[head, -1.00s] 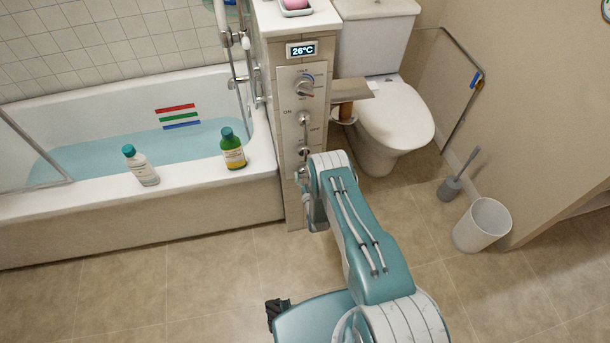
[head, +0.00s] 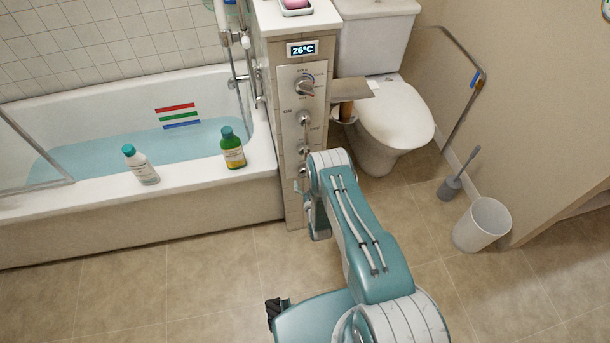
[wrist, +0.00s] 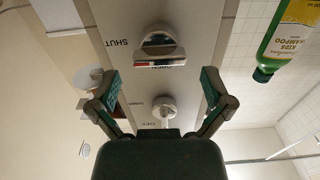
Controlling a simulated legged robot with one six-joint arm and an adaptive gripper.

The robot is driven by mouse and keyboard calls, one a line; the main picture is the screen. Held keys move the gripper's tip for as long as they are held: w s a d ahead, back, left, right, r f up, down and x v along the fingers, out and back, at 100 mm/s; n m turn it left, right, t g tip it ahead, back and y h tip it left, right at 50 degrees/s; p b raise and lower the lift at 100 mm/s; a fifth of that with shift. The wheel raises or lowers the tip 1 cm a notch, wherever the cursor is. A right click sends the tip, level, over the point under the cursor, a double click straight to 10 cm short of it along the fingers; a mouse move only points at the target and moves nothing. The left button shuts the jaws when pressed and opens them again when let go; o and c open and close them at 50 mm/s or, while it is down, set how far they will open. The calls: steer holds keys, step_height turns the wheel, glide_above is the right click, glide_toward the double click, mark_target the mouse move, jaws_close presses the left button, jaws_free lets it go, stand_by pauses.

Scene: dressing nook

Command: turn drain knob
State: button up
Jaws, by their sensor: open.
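The drain knob (wrist: 158,50) is a round pale knob with a bar grip across it. It sits on the grey panel in the wrist view, with upside-down SHUT lettering beside it. The bar lies roughly level in that picture and has a red and dark mark along its edge. My gripper (wrist: 160,84) is open and empty, its two fingers spread wide on either side of the panel. The knob lies beyond the fingertips and between their lines, apparently untouched. In the head view my arm covers most of the gripper beside the panel's low end.
A smaller knob (wrist: 163,108) is on the same panel. A temperature dial (head: 303,85) and display (head: 303,49) are higher up. The bathtub (head: 120,205) with a green shampoo bottle (head: 232,149) and a white bottle (head: 141,165) is left. The toilet (head: 388,110) is right.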

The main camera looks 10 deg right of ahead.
steer(key=s, duration=0.8)
steer(key=shift+s, duration=0.3)
steer(key=shift+s, duration=0.1)
